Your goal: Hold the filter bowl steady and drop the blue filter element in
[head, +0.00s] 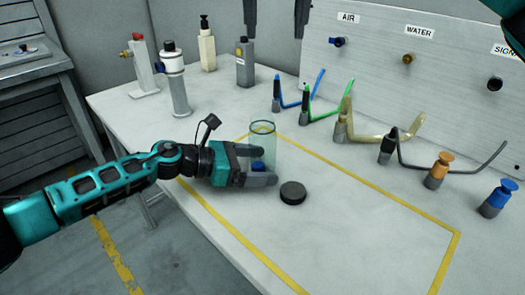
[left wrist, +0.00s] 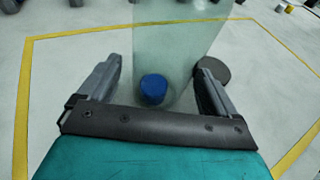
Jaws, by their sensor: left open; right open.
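The clear filter bowl (head: 263,135) stands upright on the bench and also shows in the left wrist view (left wrist: 180,40). The short blue filter element (head: 257,166) shows through its wall, low inside it; it also shows in the left wrist view (left wrist: 153,89). My left gripper (head: 262,166) is open, low at the bowl, with one finger on each side of it in the left wrist view (left wrist: 158,68). I cannot tell whether the fingers touch the wall. My right gripper (head: 276,30) is open and empty at the top edge, its upper part cut off.
A dark round cap (head: 292,193) lies just right of the bowl, close to a left finger. Yellow tape (head: 405,208) marks the work area, whose right part is clear. Coloured hoses (head: 312,103) and bottles (head: 207,47) stand behind.

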